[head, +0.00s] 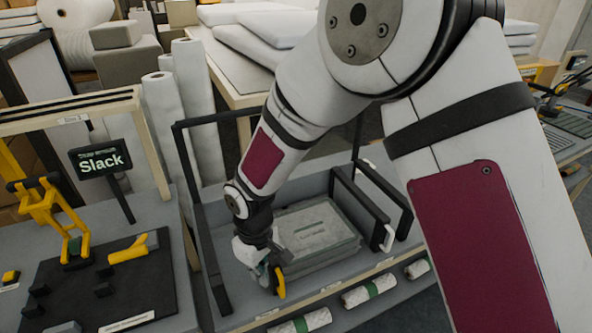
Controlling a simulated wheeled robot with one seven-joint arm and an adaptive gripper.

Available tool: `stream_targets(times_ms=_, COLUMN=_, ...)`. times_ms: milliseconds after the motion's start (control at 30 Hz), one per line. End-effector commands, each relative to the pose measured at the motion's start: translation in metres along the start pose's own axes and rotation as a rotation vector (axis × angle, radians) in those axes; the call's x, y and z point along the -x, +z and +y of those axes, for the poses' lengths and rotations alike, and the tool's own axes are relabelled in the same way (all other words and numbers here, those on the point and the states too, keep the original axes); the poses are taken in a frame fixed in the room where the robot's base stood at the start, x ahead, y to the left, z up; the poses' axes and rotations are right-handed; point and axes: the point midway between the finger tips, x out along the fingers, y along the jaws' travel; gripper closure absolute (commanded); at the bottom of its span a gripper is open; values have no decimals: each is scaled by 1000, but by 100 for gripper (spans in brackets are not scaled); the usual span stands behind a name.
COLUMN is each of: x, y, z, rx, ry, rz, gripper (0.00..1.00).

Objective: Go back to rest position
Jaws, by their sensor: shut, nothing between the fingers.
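My arm reaches down from the upper right in the head view. My gripper (272,276) is at its lower end, over the grey tray area and just left of a flat grey stack (316,238). The gripper is small and partly turned away. Its fingers are together and I see nothing held in them. A yellow part shows beside the fingertips. I cannot tell whether the gripper touches the stack's left side.
A black frame (183,150) stands around the stack. White wadding rolls (362,292) with green bands lie along the front edge. Tall white rolls (165,115) stand behind.

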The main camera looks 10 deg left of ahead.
Motion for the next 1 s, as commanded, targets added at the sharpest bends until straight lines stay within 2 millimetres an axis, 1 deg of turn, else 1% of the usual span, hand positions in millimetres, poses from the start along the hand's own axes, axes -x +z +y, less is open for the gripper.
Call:
stream_targets(times_ms=67, x=3, y=1, z=2, rx=-4, ry=3, rz=2, gripper=100)
stream_targets(times_ms=167, x=19, y=6, z=13, rx=-34, ry=18, rz=14, gripper=100)
stream_targets(times_ms=267, x=52, y=20, z=34, rx=-95, ry=46, rz=35, gripper=100)
stream_targets(times_ms=300, x=68, y=29, z=44, rx=-127, ry=61, rz=45, gripper=100)
stream_targets(times_ms=367, x=92, y=44, z=58, rx=-180, ry=82, rz=62, gripper=100)
stream_targets(times_ms=400, x=108, y=55, z=65, rx=-215, ry=95, rz=72, gripper=100)
stream_targets(times_ms=467, x=131, y=72, z=76, rx=-269, ry=114, rz=89, gripper=100)
stream_targets(times_ms=500, x=146, y=85, z=82, rx=-307, ry=126, rz=99, gripper=100)
stream_targets(times_ms=567, x=167, y=104, z=90, rx=-361, ry=143, rz=117, gripper=100)
stream_targets(times_ms=600, x=180, y=117, z=93, rx=-396, ry=153, rz=128, gripper=100)
stream_targets(times_ms=667, x=198, y=137, z=98, rx=-452, ry=168, rz=147, gripper=100)
stream_targets(times_ms=700, x=210, y=150, z=100, rx=-488, ry=178, rz=160, gripper=100)
stream_targets(times_ms=867, x=250, y=205, z=99, rx=-634, ry=211, rz=216, gripper=100)
stream_targets(times_ms=1000, x=277, y=251, z=90, rx=-759, ry=232, rz=269, gripper=100)
